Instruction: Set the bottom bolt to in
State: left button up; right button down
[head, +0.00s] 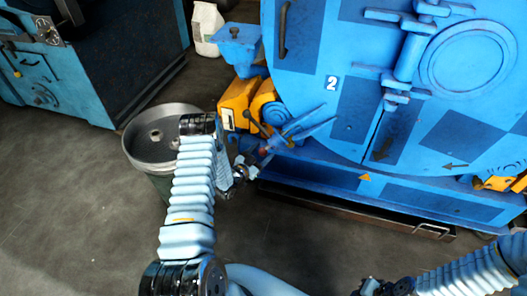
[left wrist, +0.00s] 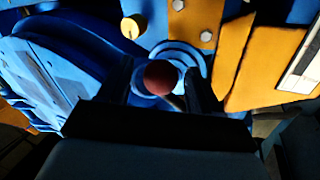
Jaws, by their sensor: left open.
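My left gripper (head: 246,168) is beside the lower left of the blue drum machine (head: 340,90), close to a blue spoked handle (head: 305,125). In the left wrist view its two dark fingers (left wrist: 163,88) are apart. A round dark-red knob (left wrist: 160,77) shows between them, in front of a blue round part. I cannot tell whether the fingers touch the knob, nor whether this knob belongs to the bottom bolt. My right gripper (head: 380,287) is at the bottom edge of the head view, partly cut off, away from the machine; its jaw opening is unclear.
A grey round bin (head: 137,152) stands left of my left forearm. Orange housings (head: 237,103) and a blue box (head: 236,45) adjoin the machine. A dark frame (head: 370,215) runs along its base. A yellow knob (left wrist: 130,27) is near the left fingers. Floor in front is clear.

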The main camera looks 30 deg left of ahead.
pick_arm(q)
jog(key=shift+w, duration=0.55)
jog(key=shift+d, duration=0.1)
grip_shut()
